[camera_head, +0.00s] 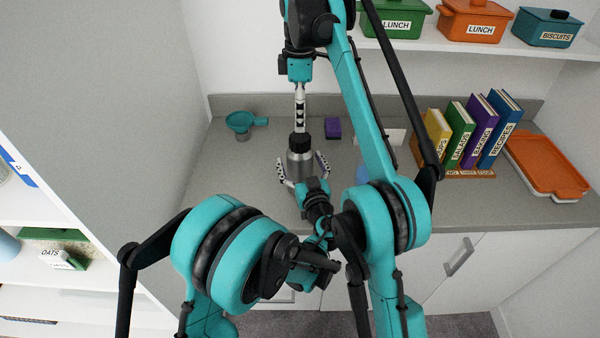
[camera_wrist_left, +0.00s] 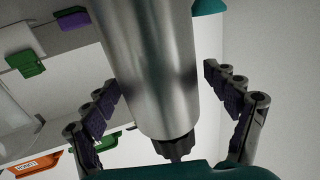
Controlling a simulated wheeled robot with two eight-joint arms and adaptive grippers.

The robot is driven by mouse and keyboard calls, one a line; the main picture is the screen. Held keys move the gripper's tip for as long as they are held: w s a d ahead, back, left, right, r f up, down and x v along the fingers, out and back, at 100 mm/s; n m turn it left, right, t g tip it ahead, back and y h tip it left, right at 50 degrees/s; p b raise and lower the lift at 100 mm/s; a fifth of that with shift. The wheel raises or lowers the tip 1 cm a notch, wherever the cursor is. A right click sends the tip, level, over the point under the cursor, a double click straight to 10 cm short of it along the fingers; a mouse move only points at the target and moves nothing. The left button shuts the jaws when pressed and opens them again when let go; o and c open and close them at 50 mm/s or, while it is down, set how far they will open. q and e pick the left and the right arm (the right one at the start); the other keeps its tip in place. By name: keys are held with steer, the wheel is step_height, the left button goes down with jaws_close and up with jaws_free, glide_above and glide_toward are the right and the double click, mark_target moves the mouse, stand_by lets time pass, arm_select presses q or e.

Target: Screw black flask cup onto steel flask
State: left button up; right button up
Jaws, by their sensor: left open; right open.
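The steel flask (camera_head: 300,166) stands upright on the grey counter. It also shows, inverted, in the left wrist view (camera_wrist_left: 158,70). The black flask cup (camera_head: 299,143) is at the flask's top and also shows in the left wrist view (camera_wrist_left: 176,146); I cannot tell how tightly it sits. My left gripper (camera_head: 303,170) is open, its fingers spread on both sides of the steel body with gaps in the left wrist view (camera_wrist_left: 170,110). My right gripper (camera_head: 299,126) points straight down just above the cup and is open; its fingers overlap in the head view, and contact is unclear.
A teal funnel (camera_head: 240,122) lies left on the counter (camera_head: 240,180). A purple block (camera_head: 333,128) is behind the flask. Books (camera_head: 460,134) and an orange tray (camera_head: 548,165) are to the right. A shelf with labelled boxes (camera_head: 475,20) hangs above. My arms hide part of the counter.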

mark_target(300, 136)
arm_select(q)
steer(key=shift+c, duration=0.3)
jaws_close()
arm_select(e)
steer(key=n, duration=0.9)
steer(key=shift+w, duration=0.1)
steer(key=shift+f, duration=0.1)
steer(key=shift+f, duration=3.9)
